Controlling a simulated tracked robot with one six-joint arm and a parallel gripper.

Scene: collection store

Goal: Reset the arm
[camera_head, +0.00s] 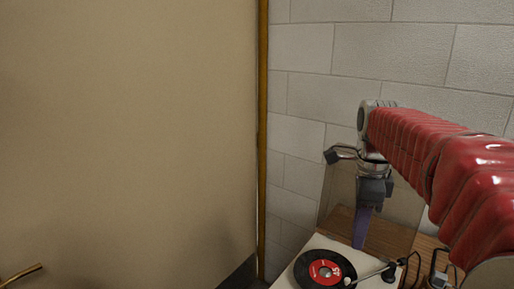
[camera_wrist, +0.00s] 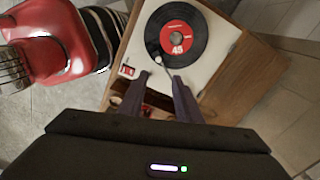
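A record player with a white deck (camera_head: 285,279) carries a black record (camera_head: 302,272) with a red label. Its tonearm (camera_head: 371,274) runs from a dark pivot at the right to a pale head at the record's edge. I cannot tell whether that head touches the record. My gripper (camera_head: 359,246) points down above the back of the deck, with its purple fingers overlapping in the head view. In the wrist view the gripper (camera_wrist: 160,77) has its fingers apart with nothing between them. The record (camera_wrist: 192,46) and white deck (camera_wrist: 222,35) lie beyond the fingertips.
The deck sits on a wooden cabinet (camera_wrist: 232,78). A clear lid (camera_head: 341,186) stands up behind it, close to my gripper. A pale block wall (camera_head: 300,95) is behind, and a large beige panel (camera_head: 130,130) fills the left.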

